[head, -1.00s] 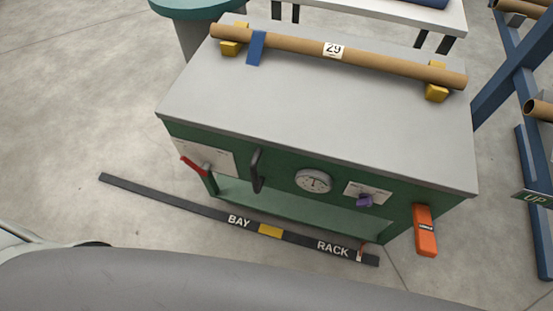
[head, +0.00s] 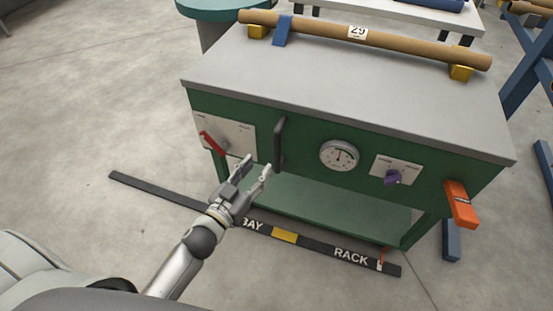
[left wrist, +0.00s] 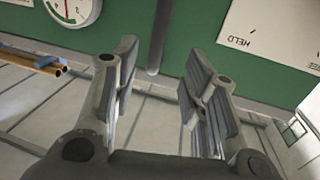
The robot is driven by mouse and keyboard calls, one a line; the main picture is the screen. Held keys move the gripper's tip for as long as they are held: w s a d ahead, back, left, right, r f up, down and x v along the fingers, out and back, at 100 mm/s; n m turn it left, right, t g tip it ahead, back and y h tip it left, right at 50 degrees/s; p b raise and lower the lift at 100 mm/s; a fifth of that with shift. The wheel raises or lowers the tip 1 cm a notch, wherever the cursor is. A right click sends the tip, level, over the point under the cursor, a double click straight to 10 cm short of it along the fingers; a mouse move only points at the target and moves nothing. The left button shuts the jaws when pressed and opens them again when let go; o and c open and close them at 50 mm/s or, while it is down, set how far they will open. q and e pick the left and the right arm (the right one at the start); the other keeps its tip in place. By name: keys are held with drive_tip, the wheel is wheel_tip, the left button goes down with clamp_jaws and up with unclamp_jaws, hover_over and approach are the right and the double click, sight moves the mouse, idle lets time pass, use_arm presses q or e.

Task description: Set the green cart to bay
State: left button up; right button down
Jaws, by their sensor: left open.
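The green cart (head: 300,178) has a grey top and a dark vertical handle (head: 280,143) on its front. A dark floor strip (head: 160,193) marked BAY and RACK runs along its front, with a yellow patch (head: 285,236) between the words. A small orange-red marker (head: 382,258) is at the RACK end. My left gripper (head: 257,164) is open and empty, just left of the handle's lower part in the head view. In the left wrist view the handle (left wrist: 160,35) shows between the spread fingers (left wrist: 160,62), apparently beyond them. My right gripper is not in view.
A cardboard tube (head: 400,48) labelled 29 lies on top. Blue racking (head: 530,65) stands right; floor at left is clear.

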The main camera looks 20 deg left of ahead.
sight(275, 145)
use_arm(q)
drive_tip(key=x, duration=0.7)
drive_tip(key=r+x, duration=0.1)
drive_tip(key=x, duration=0.3)
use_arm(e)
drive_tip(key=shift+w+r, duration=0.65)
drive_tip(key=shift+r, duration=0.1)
use_arm(q)
drive_tip(key=shift+c, duration=0.5)
clamp_jaws()
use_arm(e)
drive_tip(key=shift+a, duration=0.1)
